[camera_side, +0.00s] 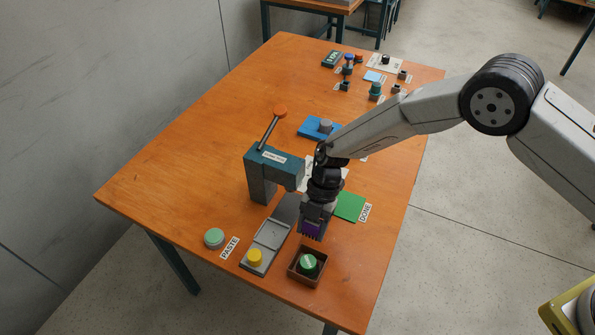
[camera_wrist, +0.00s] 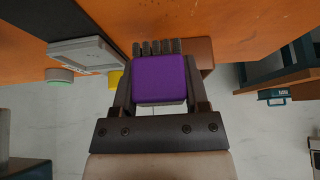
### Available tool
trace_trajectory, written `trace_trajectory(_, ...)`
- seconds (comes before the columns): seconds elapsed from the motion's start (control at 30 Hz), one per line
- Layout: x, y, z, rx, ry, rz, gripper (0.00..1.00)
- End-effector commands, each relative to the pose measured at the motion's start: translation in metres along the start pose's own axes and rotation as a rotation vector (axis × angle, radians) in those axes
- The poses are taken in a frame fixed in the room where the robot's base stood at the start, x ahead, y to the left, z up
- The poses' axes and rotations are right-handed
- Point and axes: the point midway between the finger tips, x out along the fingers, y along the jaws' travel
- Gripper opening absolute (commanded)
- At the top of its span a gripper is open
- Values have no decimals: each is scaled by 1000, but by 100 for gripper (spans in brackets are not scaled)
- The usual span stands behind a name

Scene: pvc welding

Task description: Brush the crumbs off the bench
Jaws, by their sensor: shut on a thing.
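The bench (camera_side: 190,165) has an orange-brown wooden top; its surface also fills the top of the wrist view (camera_wrist: 240,25). My gripper (camera_side: 314,222) is over the near end of the bench, pointing down. In the wrist view my gripper (camera_wrist: 160,85) is shut on a purple brush (camera_wrist: 162,78), with a finger on each side. The brush's dark bristles (camera_wrist: 157,46) point away from my gripper, towards the bench. The brush also shows in the side view (camera_side: 312,229), just behind the brown box. I cannot tell whether the bristles touch the bench. I can make out no crumbs.
A brown box (camera_side: 293,277) holding a green-topped round piece (camera_side: 308,263) stands in front of my gripper. A teal press (camera_side: 261,178) with an orange-knobbed lever, a grey tray (camera_side: 271,234) and a jar (camera_side: 214,236) are left. A green DONE pad (camera_side: 350,206) is right.

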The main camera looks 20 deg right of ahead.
Motion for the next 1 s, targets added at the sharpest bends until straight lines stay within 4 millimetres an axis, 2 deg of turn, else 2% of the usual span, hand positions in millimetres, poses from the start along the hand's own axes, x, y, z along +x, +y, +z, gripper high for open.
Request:
trace_trajectory(0.6,-44,-1,-25,1,0,-2,0)
trace_trajectory(1.0,-48,-1,-27,1,1,-3,0)
